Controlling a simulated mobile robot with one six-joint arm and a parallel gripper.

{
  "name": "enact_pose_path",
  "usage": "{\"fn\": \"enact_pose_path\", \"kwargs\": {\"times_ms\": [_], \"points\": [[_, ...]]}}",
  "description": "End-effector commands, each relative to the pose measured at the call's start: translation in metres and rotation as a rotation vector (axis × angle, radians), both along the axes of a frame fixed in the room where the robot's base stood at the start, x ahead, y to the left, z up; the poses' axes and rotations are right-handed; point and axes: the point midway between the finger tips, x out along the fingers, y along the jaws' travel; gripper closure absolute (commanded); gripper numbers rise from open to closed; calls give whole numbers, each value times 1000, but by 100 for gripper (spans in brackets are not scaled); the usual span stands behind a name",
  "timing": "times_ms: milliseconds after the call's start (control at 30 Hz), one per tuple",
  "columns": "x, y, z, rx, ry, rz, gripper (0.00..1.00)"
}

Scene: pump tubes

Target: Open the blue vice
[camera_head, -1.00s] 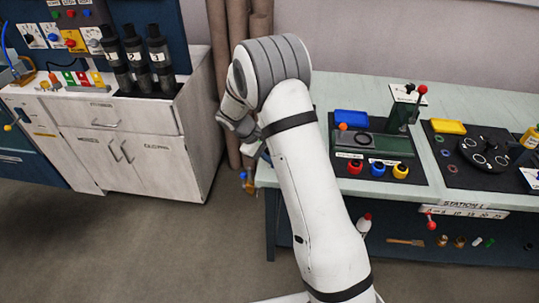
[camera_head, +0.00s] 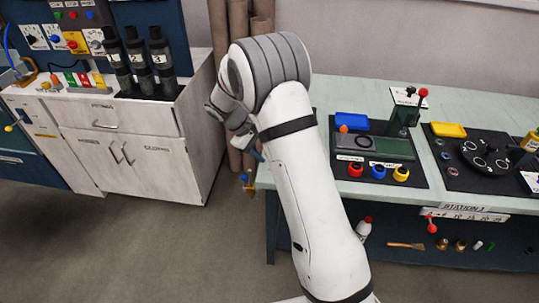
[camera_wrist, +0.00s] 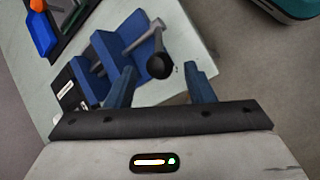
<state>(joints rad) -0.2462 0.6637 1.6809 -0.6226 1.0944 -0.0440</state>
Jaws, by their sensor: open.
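The blue vice (camera_wrist: 108,50) stands on the corner of the pale bench (camera_wrist: 205,65) in the wrist view. Its grey handle bar (camera_wrist: 150,38) ends in a black knob (camera_wrist: 160,66). My gripper (camera_wrist: 160,84) is open, with its two blue fingers on either side of the space just below the knob in the picture. In the head view my arm hides the vice, and only part of my gripper (camera_head: 252,143) shows beside the bench's left end.
A dark mat (camera_head: 415,175) with a blue tray (camera_head: 351,120), coloured rings and a red-knobbed lever (camera_head: 422,93) lies on the bench. A white cabinet (camera_head: 150,160) stands left, with open floor between.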

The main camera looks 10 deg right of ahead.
Motion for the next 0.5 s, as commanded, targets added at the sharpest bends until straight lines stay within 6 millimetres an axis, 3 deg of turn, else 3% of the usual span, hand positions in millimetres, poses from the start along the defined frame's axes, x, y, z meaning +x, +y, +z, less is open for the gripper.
{"fn": "enact_pose_path", "kwargs": {"times_ms": [200,500], "points": [[2,16,23,0,-2,1,52],[2,18,27,1,1,0,52]]}}
